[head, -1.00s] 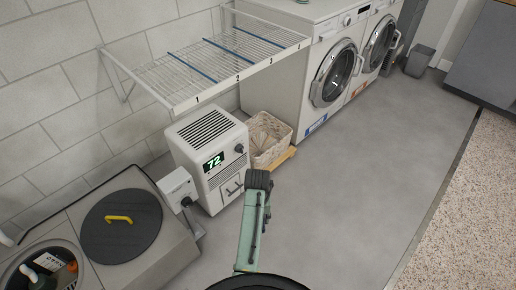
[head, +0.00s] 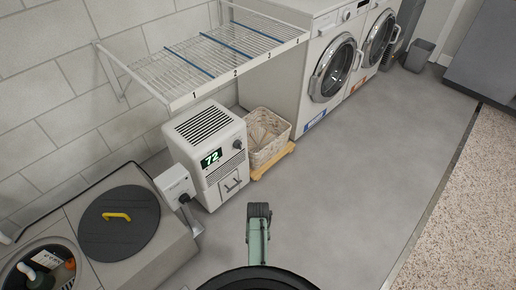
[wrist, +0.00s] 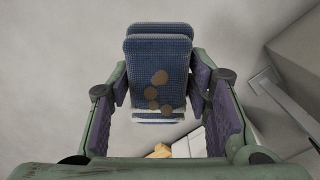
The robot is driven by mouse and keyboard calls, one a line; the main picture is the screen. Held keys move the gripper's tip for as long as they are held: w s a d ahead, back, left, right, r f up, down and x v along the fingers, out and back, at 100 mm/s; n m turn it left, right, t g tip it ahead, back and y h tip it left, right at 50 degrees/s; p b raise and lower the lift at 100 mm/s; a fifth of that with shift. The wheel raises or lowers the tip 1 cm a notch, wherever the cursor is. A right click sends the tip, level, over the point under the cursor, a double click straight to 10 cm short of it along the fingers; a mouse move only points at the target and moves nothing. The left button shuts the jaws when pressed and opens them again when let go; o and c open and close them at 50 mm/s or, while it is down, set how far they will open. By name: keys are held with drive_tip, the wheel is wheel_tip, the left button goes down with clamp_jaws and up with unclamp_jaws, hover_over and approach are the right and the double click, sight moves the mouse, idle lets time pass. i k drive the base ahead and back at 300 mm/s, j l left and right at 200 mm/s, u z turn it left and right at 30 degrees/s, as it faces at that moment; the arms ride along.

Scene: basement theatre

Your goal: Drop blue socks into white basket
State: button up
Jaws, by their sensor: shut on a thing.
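The blue socks (wrist: 158,65) are a folded, ribbed pair with brown spots and pale edges. In the wrist view my gripper (wrist: 161,80) is shut on them, with a purple-padded finger on each side. The white basket (head: 271,152) is a woven, off-white bin in the head view, on a low yellow wooden base beside the dehumidifier. It holds some pale material that I cannot make out. My green arm end shows in front of and below the basket in the picture, apart from it. The socks are not clear in the head view.
A white dehumidifier (head: 208,160) reading 72 stands left of the basket. A wire rack (head: 215,62) juts from the wall above. Front-loading washers (head: 325,70) stand behind right. A grey unit with a round black lid (head: 118,225) is at lower left. The grey floor (head: 370,160) at right is clear.

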sight(260, 147)
drive_tip(key=i+z, duration=0.3)
drive_tip(key=i, duration=0.7)
drive_tip(key=i+l+u, duration=0.1)
drive_tip(key=i+u, duration=0.15)
drive_tip(key=i, duration=0.25)
drive_tip(key=i+l+u, duration=0.2)
drive_tip(key=i, duration=0.25)
drive_tip(key=i+l+u, duration=0.25)
drive_tip(key=i, duration=0.2)
